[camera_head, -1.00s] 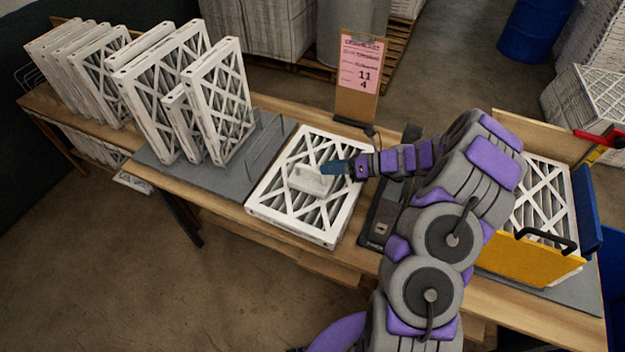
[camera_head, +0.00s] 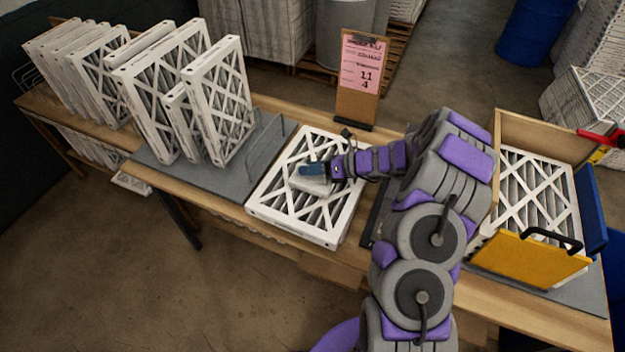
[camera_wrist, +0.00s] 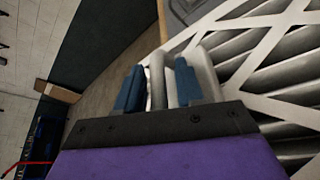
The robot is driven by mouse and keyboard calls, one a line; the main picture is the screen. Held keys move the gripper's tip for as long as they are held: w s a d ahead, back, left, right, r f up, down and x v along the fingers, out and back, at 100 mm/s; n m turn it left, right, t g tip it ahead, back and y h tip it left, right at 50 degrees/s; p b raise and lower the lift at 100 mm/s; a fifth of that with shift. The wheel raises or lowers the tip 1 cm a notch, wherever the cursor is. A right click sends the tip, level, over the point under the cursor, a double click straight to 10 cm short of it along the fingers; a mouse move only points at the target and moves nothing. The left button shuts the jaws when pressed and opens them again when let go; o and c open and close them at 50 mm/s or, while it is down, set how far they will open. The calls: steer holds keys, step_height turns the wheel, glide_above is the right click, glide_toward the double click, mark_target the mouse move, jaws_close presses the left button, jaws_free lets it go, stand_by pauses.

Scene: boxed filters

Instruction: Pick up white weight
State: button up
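The white weight (camera_head: 312,186) lies on a flat white-framed filter (camera_head: 345,222) on the table. My gripper (camera_head: 310,170) is at the weight, its blue fingers covering part of the top in the head view. In the wrist view, the two blue fingers of my gripper (camera_wrist: 158,88) are apart. A pale upright part of the weight (camera_wrist: 158,76) stands between them, with a gap beside the left finger. More of the weight shows beyond the right finger. I see no clear grip on it; its underside is hidden.
Upright filters (camera_head: 225,105) stand in a grey rack (camera_head: 262,150) on the left. A pink sign on a clipboard (camera_head: 360,85) stands behind. On the right, a box with a yellow front (camera_head: 525,262) holds a filter (camera_head: 535,195). My arm covers the table between.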

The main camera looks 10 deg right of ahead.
jaws_close()
stand_by(1.1)
